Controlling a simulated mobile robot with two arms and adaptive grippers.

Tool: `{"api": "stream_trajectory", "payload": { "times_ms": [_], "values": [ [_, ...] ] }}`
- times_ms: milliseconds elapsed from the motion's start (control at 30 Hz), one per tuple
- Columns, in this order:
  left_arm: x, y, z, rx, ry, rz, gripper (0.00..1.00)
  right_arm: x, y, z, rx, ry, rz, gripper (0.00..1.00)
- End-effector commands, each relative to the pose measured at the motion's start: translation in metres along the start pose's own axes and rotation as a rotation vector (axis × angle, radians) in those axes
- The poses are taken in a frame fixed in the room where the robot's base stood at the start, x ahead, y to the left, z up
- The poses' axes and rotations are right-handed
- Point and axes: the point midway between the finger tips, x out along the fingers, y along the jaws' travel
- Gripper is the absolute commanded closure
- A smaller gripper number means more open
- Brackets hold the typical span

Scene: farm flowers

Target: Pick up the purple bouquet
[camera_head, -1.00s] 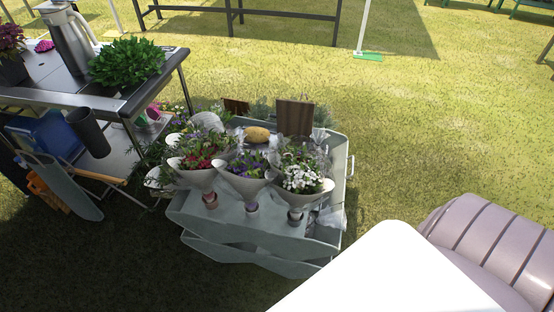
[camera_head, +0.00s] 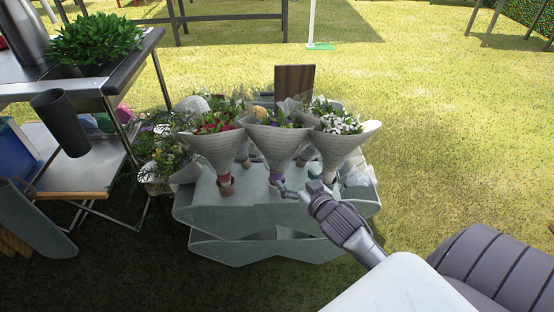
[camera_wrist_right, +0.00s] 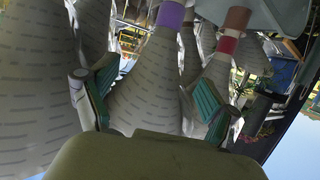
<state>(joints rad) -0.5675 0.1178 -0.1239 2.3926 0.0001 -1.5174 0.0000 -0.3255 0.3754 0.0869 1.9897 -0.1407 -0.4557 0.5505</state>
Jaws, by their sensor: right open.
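The purple bouquet (camera_head: 277,143) is the middle of three front bouquets, an upright pale paper cone with purple flowers and a purple band at its stem. My right gripper (camera_head: 292,187) is low beside that stem, on its right. In the right wrist view, the gripper (camera_wrist_right: 152,98) is open, its teal-padded fingers on either side of the purple-banded cone (camera_wrist_right: 149,78). I cannot tell whether either finger touches the paper. My left gripper is not in view.
The red bouquet (camera_head: 218,152) stands close on the left and the white bouquet (camera_head: 337,148) close on the right. All stand in a grey tiered stand (camera_head: 235,212). A metal table (camera_head: 112,82) is at left. Grass to the right is open.

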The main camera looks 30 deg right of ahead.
Motion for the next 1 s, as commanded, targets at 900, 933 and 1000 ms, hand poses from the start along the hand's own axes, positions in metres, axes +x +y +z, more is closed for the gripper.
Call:
{"api": "stream_trajectory", "payload": {
  "times_ms": [900,933,1000],
  "values": [
    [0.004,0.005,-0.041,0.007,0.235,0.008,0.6,0.116,-0.004,0.008,-0.001,-0.001,0.0,0.13],
    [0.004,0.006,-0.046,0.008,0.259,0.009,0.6,0.119,-0.004,0.007,-0.001,0.0,0.0,0.13],
    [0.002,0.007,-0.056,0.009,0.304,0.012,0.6,0.124,-0.004,0.008,-0.001,-0.002,0.0,0.13]
  ]
}}
